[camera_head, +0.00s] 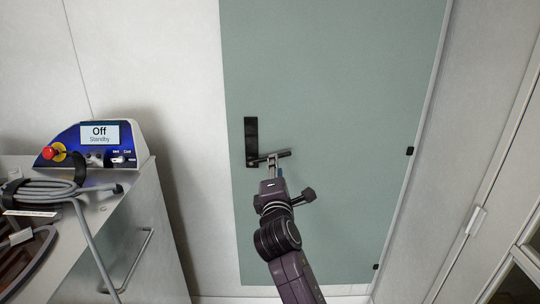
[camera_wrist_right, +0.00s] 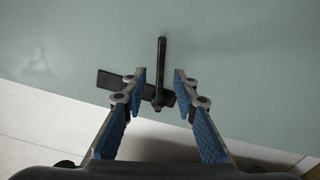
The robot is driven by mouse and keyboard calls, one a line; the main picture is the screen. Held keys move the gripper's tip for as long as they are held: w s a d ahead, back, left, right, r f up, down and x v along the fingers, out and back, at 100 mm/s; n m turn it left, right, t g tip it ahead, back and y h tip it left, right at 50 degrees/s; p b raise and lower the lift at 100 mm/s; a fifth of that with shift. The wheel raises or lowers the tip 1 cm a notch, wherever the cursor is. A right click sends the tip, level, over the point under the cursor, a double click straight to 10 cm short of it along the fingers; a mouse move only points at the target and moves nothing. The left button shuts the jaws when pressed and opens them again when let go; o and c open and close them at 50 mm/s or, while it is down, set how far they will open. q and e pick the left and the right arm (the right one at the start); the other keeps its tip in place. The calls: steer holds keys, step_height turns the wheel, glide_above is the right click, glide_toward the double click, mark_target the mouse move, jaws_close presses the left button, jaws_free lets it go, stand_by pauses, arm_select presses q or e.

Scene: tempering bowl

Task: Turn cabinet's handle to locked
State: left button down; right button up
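The cabinet's door (camera_head: 340,80) is a flat grey-green panel, shut. Its black handle (camera_head: 251,135) has an upright plate on the door's left side, with a lever pointing right from the plate's lower end, tilted slightly up. My right gripper (camera_head: 272,160) is at the lever from below and hides part of it. In the right wrist view, the lever (camera_wrist_right: 162,62) stands between the two open fingers of the gripper (camera_wrist_right: 160,82), with a gap visible on both sides. The handle's plate (camera_wrist_right: 110,80) shows behind the left finger. My left gripper is not in view.
A grey cart (camera_head: 140,235) stands at the left, carrying a blue device (camera_head: 125,145) reading "Off Standby", a red knob (camera_head: 48,152) and coiled grey cable (camera_head: 50,190). A pale cabinet with a handle (camera_head: 475,221) stands at the right.

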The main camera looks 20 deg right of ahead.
steer(key=x, duration=0.6)
steer(key=shift+w+f+p, duration=0.1)
steer(key=shift+w+p, duration=0.15)
steer(key=shift+p, duration=0.15)
jaws_close()
